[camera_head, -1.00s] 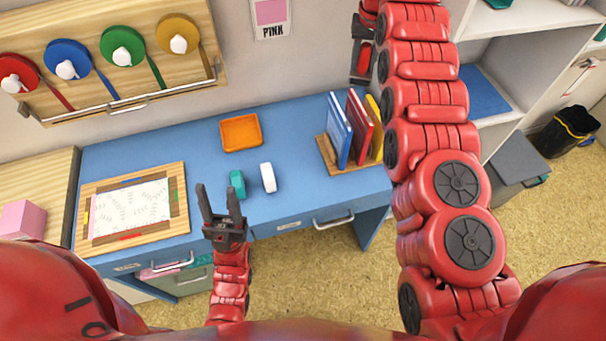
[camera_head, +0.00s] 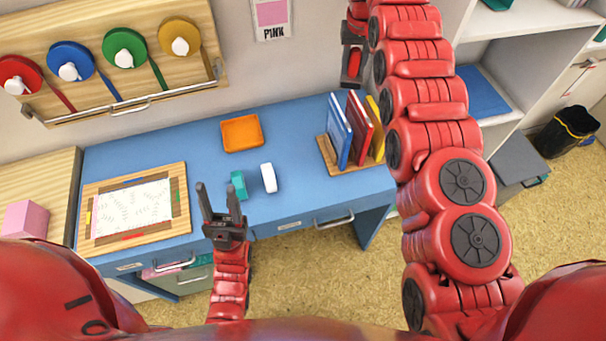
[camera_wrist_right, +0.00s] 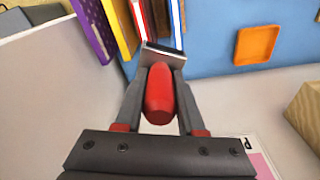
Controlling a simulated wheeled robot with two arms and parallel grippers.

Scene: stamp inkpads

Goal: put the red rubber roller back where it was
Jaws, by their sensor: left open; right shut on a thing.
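My right gripper (camera_wrist_right: 160,104) is shut on the red rubber roller (camera_wrist_right: 160,92), seen as a rounded red body with a flat grey end at its far side. In the head view, my right gripper (camera_head: 354,64) is raised high in front of the wall, behind and above the books, with a bit of red between its fingers. My left gripper (camera_head: 217,191) is open and empty at the front of the blue desk (camera_head: 290,200), near a teal block (camera_head: 238,184).
Upright books (camera_head: 357,128) stand in a wooden holder. An orange tray (camera_head: 241,133), a white block (camera_head: 268,177) and a wood-framed board (camera_head: 133,208) lie on the desk. A wall rack (camera_head: 120,62) holds coloured discs. Grey shelving (camera_head: 500,50) stands at the right.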

